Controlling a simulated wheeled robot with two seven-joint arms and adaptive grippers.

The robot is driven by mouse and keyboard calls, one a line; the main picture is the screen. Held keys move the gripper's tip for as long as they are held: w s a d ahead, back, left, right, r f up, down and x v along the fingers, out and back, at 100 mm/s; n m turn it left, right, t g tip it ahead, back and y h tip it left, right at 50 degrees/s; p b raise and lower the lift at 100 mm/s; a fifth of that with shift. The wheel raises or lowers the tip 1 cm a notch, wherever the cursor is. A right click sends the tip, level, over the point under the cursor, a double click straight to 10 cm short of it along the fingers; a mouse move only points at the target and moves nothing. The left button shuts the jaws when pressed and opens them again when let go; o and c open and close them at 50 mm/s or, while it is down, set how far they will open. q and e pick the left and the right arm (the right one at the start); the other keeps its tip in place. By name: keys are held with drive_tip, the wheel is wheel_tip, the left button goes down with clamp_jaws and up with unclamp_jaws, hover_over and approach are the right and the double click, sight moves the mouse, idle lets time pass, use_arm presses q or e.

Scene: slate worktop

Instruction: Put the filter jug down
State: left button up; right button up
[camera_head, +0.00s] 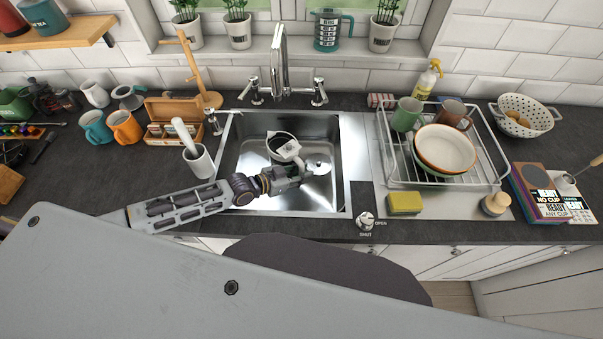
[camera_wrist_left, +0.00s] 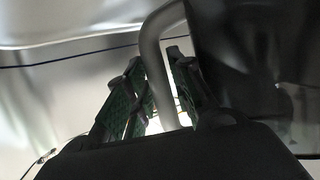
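The jug (camera_head: 284,147) is in the sink, with a pale rim, a dark opening and a small label on its side. I take it to be the filter jug. My left gripper (camera_head: 290,176) reaches into the sink from the left, just in front of the jug. In the left wrist view the grey curved handle (camera_wrist_left: 152,50) passes between the fingers of my left gripper (camera_wrist_left: 155,60), which look closed around it. The dark body beside the handle fills the right of that view. I cannot tell whether the jug's base touches the sink floor (camera_head: 318,185). My right gripper is not in view.
A tap (camera_head: 281,60) stands behind the sink. A dish rack (camera_head: 400,165) with bowls and mugs is to the right, with a yellow sponge (camera_head: 404,203) in front. A utensil pot (camera_head: 199,161) stands left of the sink. A teal jug (camera_head: 327,30) is on the windowsill.

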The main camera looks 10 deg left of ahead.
use_arm(q)
drive_tip(key=shift+o, duration=0.9)
drive_tip(key=shift+r, duration=0.2)
drive_tip(key=v, duration=1.2)
drive_tip(key=shift+p, duration=0.45)
drive_tip(key=shift+r, duration=0.1)
idle(0.4)
